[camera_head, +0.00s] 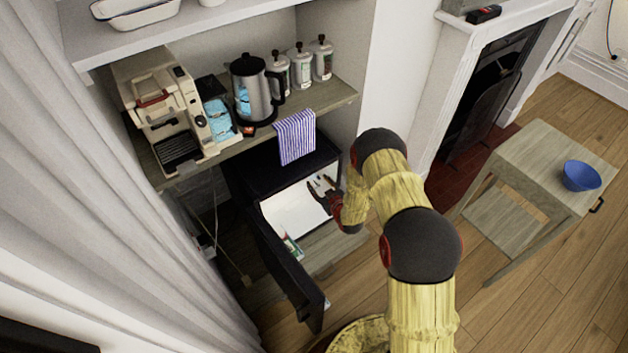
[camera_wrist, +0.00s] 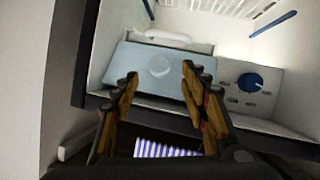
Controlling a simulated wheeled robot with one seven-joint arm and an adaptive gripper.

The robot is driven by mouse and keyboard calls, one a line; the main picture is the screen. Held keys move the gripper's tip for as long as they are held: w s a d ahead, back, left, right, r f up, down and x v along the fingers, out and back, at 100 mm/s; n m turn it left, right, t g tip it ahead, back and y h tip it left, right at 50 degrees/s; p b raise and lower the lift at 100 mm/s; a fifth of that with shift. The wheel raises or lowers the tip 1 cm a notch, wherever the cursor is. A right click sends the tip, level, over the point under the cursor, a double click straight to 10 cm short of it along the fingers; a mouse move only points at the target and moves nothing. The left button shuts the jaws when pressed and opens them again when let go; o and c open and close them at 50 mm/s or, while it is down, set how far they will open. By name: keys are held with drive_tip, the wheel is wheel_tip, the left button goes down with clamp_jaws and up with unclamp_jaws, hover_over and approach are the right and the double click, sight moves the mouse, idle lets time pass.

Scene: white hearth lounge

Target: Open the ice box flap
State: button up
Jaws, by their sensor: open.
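The ice box flap (camera_wrist: 152,70) is a pale blue-grey panel with a round mark, inside the small black fridge (camera_head: 262,172). It faces my wrist camera; I cannot tell how far it is tilted, if at all. A white curved part (camera_wrist: 168,38) shows beside its far edge. My gripper (camera_head: 320,184) is at the fridge opening. In the wrist view my gripper (camera_wrist: 160,71) is open and empty, its two fingertips apart in front of the flap. Whether they touch it is unclear. In the head view the flap is hidden.
The fridge door (camera_head: 282,262) stands open towards the front. A dial (camera_wrist: 250,82) sits beside the flap. A striped towel (camera_head: 296,137) hangs from the counter (camera_head: 335,97) above the fridge. A wooden table with a blue bowl (camera_head: 581,176) stands at right.

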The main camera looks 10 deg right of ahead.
drive_tip(key=b+x, duration=0.1)
drive_tip(key=x, duration=0.4)
drive_tip(key=shift+b, duration=0.35)
drive_tip(key=shift+c, duration=1.4)
drive_tip(key=c, duration=0.8)
clamp_jaws()
